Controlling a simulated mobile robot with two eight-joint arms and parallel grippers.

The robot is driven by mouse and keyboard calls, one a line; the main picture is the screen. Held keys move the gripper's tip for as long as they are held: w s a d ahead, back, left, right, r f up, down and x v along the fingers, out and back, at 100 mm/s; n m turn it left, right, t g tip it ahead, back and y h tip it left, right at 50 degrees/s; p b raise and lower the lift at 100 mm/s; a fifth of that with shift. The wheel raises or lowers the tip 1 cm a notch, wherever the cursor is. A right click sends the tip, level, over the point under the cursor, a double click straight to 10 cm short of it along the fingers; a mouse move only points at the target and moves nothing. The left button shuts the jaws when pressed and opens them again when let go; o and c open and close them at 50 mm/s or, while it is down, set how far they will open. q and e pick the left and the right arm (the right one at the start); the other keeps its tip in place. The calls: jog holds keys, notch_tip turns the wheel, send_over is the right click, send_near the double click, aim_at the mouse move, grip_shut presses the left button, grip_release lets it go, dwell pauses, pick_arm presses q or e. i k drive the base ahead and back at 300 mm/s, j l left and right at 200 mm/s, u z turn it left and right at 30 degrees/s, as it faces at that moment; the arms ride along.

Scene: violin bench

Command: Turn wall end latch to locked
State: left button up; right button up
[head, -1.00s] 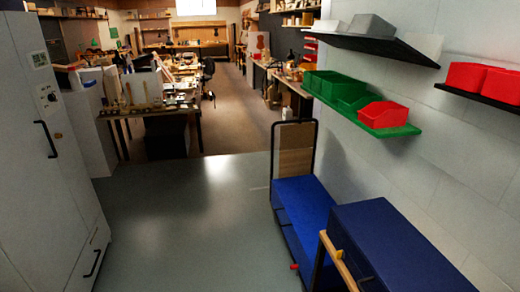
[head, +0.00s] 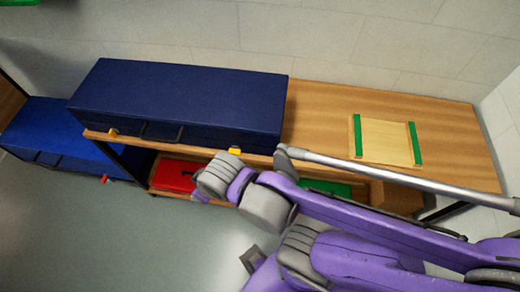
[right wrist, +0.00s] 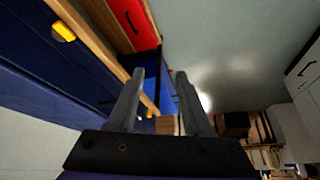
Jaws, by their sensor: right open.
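A dark blue case (head: 185,100) lies closed on a wooden bench. Its front edge has two yellow latches: a left one (head: 113,132) and a right one (head: 235,150), nearer the side wall at right. In the right wrist view a yellow latch (right wrist: 63,31) shows large at upper left, and a small yellow spot (right wrist: 150,114) lies farther off. My right gripper (right wrist: 155,75) is open, with nothing between its fingers, and apart from the large latch. My purple right arm crosses the head view's lower right; its fingertips are not clear there. My left gripper is not in view.
A wooden board with green strips (head: 385,140) lies on the bench (head: 460,130). Below are a red case (head: 172,176) and a green thing (head: 325,187). A brighter blue case (head: 45,125) with a red latch (head: 104,179) sits lower at left. The floor in front is clear.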

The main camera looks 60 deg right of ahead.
aim_at(235, 151)
jog(key=z, duration=1.75)
